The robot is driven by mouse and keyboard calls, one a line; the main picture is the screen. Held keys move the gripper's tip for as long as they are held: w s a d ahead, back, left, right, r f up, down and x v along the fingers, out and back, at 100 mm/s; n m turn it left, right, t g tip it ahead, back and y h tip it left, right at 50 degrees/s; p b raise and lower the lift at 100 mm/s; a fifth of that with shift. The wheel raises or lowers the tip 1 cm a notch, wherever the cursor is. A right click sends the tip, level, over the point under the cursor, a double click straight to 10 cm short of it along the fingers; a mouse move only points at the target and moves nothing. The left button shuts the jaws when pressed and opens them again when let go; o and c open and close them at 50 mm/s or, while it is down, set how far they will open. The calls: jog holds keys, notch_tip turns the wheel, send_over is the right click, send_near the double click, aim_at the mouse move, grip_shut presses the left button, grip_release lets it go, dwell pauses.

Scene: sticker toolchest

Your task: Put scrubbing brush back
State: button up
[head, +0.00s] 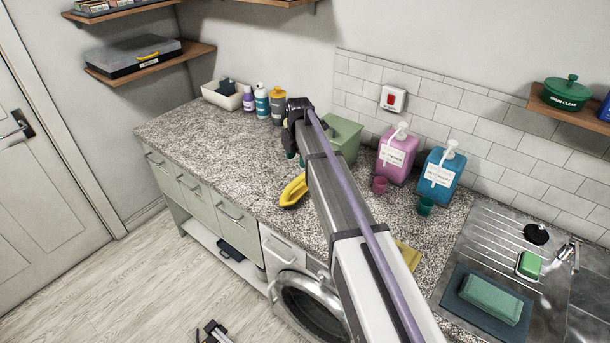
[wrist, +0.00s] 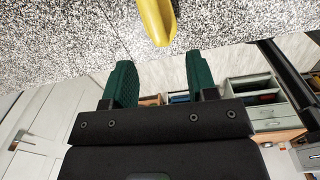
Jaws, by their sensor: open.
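A yellow object with a long rounded handle, which looks like the scrubbing brush (head: 293,190), lies on the granite counter in front of the washing machine, partly hidden by my arm. Its bristles do not show. In the wrist view one yellow end (wrist: 157,20) shows at the top edge, beyond my fingertips. My gripper (head: 296,158) points down above the counter, just behind the yellow object. In the wrist view its two green fingers (wrist: 161,62) are spread apart with nothing between them.
A green container (head: 343,137) stands right beside my arm. Bottles (head: 262,102) and a white bin (head: 222,95) stand at the back left. Pink (head: 397,158) and blue (head: 439,178) dispensers stand right. The sink (head: 546,310) is far right. The left counter is clear.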

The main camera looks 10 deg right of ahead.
jog(key=s+m, duration=2.4)
jog(key=s, duration=0.9)
jog(key=shift+a+m, duration=0.3)
jog(key=shift+a, duration=0.15)
jog(key=shift+f, duration=0.1)
notch_tip(320, 180, down, 5)
jog(key=b, duration=0.5)
